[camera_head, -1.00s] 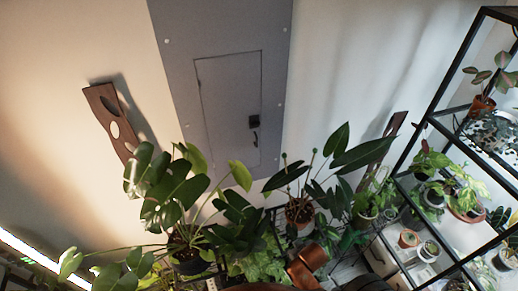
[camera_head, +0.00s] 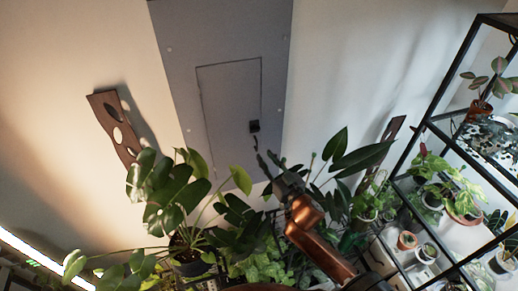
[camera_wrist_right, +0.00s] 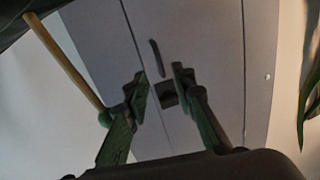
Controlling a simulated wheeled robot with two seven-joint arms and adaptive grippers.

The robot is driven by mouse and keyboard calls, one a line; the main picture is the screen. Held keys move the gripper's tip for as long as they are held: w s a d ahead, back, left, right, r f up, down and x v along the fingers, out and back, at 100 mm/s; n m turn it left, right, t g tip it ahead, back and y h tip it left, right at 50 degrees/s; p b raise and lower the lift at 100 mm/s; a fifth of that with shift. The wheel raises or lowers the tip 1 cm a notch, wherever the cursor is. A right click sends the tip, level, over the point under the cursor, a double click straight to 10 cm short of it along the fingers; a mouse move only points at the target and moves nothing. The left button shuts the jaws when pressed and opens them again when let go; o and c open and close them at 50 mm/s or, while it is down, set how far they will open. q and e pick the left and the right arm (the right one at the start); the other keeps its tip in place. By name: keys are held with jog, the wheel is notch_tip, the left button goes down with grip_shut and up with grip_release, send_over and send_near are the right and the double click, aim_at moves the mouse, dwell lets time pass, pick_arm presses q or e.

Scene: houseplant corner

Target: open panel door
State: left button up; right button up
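The grey panel door (camera_head: 228,105) is set in a larger grey wall panel (camera_head: 215,35) and looks closed, its seam a thin outline. A black latch (camera_head: 254,126) sits near its right edge, with a small dark curved piece hanging below it. My right gripper (camera_head: 268,158) is just below the latch, in front of the panel. In the right wrist view, the right gripper (camera_wrist_right: 160,74) has its fingers apart, with the latch (camera_wrist_right: 167,95) and a dark strip (camera_wrist_right: 157,57) showing between them. They look apart from the latch. My left gripper is not in view.
Leafy potted plants (camera_head: 180,205) crowd the area below the panel, close to my right arm. A black metal shelf (camera_head: 430,120) with several pots stands at the right. A wooden board with holes (camera_head: 112,125) hangs on the wall at left.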

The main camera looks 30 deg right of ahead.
aim_at(257, 147)
jog(key=shift+w+d+p, duration=0.15)
jog(key=shift+w+p, duration=0.4)
jog(key=shift+w, duration=2.5)
grip_shut()
